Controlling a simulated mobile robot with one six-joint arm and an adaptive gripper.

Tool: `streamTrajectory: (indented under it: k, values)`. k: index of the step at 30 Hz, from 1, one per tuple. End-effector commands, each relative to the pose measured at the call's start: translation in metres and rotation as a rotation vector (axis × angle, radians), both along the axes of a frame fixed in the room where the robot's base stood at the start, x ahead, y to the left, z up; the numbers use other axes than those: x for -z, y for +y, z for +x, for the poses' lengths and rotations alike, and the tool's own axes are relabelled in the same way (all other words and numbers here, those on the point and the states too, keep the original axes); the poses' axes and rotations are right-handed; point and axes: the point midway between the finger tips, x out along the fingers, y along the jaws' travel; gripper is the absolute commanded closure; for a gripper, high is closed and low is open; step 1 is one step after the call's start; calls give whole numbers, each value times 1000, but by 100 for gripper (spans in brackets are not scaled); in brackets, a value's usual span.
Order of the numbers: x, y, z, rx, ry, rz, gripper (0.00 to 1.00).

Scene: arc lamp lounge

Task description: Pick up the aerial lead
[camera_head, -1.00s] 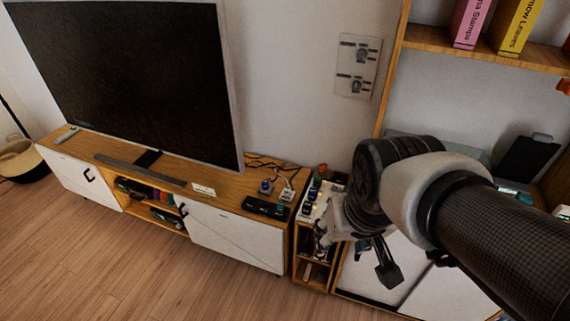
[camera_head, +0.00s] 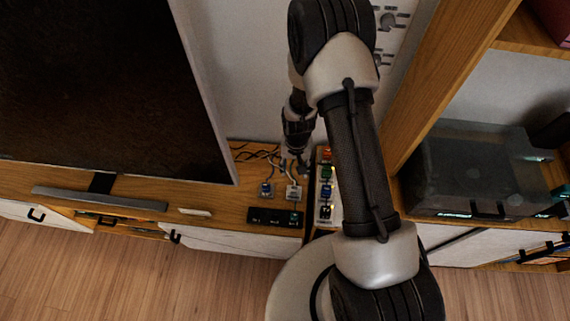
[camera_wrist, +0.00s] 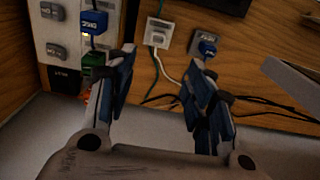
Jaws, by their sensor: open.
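My gripper (camera_wrist: 163,76) is open in the wrist view, with its two fingers apart over the wooden cabinet top (camera_wrist: 262,35) and nothing visibly held. In the head view my gripper (camera_head: 301,160) is low at the back of the cabinet, close to the white socket panel (camera_head: 319,211). Colored plugs with leads sit on this panel; the wrist view shows a blue plug (camera_wrist: 94,22) and a green plug (camera_wrist: 93,66) beside the left finger. A white-bodied piece (camera_wrist: 158,36) and another blue plug (camera_wrist: 206,44) lie on the wood. I cannot tell which lead is the aerial lead.
A large television (camera_head: 95,85) stands left, with a grey soundbar (camera_head: 98,199) before it. A black box (camera_head: 275,216) lies at the cabinet front. Loose dark cables (camera_head: 258,153) run along the back. A translucent bin (camera_head: 468,170) stands right of my arm.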

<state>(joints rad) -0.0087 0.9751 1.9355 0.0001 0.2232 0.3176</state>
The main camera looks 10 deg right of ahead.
Motion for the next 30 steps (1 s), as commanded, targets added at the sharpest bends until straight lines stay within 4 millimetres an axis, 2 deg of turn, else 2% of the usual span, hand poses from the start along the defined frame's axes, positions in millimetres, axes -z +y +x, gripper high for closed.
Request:
streamTrajectory:
  k: [5,18,21,30]
  values:
    - [23,0,-4,7,9,0,52]
    - [115,-1,-5,6,10,0,52]
    - [127,-1,-4,6,9,0,52]
    - [145,-2,-4,6,9,0,52]
